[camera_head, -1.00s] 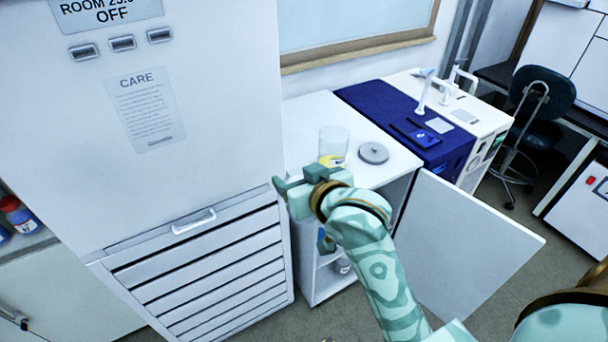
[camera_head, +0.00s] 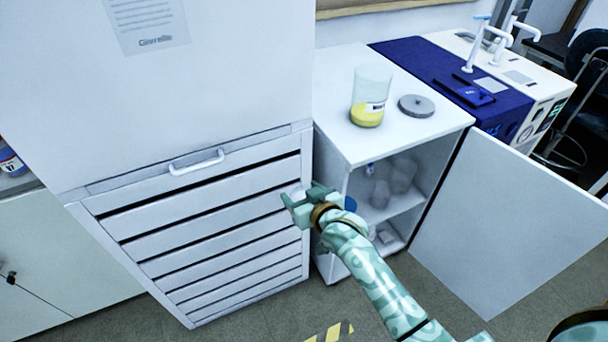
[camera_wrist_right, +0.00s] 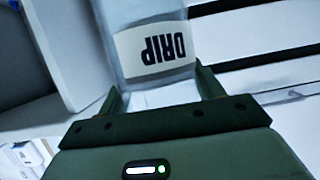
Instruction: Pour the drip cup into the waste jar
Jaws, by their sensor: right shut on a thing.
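The drip cup (camera_wrist_right: 157,50) is pale and see-through, with a white label reading DRIP that appears upside down in the right wrist view. My right gripper (camera_wrist_right: 160,95) is shut on it, one finger on each side. In the head view my right gripper (camera_head: 300,198) is in front of the drawer unit, below the cabinet top. The cup is barely visible there. The waste jar (camera_head: 372,84), a clear jar with yellow liquid and a label partly readable, stands upright on the white cabinet top, apart from my gripper. My left gripper is out of view.
A grey round lid (camera_head: 417,105) lies right of the jar. The cabinet door (camera_head: 515,215) stands open, showing shelves with glassware (camera_head: 395,180). The tall drawer unit (camera_head: 200,235) stands close on the left. A blue mat (camera_head: 450,85) lies farther right.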

